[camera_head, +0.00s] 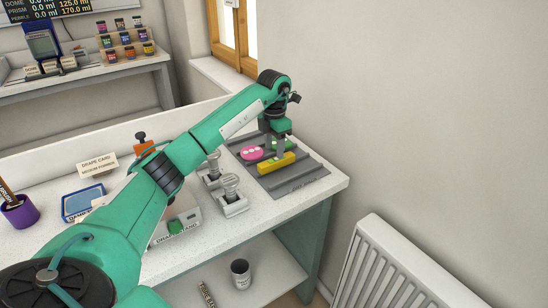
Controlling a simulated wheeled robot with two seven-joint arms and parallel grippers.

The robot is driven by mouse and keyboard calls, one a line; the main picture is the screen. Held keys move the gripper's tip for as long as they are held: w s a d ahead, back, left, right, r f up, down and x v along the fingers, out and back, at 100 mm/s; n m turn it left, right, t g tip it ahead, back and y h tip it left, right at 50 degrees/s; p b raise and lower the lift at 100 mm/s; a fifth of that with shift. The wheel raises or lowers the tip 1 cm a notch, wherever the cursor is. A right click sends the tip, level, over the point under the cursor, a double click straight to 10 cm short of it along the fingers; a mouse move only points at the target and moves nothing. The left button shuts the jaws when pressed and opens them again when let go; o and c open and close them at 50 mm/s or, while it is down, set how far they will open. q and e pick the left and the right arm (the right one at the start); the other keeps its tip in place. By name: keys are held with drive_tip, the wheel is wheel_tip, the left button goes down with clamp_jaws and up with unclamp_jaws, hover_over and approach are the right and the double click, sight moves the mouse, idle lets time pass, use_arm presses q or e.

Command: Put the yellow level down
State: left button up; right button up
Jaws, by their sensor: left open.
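The yellow level (272,165) lies on the dark grey ridged mat (295,181) at the right end of the white worktop. My left gripper (281,152) points down right at the level, its jaws open. A finger shows close to the level's upper face; whether it touches cannot be told. The far side of the level is partly hidden by the gripper. My right gripper is not in view.
A pink piece (252,153) lies on the mat just left of the level. Two metal clamp-like fixtures (235,207) stand in front of the mat. A white radiator (400,265) stands right of the worktop. The mat's front part is bare.

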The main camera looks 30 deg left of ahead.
sight(274, 160)
use_arm(q)
wheel_tip(274, 160, up, 7)
drive_tip(key=shift+r, duration=0.15)
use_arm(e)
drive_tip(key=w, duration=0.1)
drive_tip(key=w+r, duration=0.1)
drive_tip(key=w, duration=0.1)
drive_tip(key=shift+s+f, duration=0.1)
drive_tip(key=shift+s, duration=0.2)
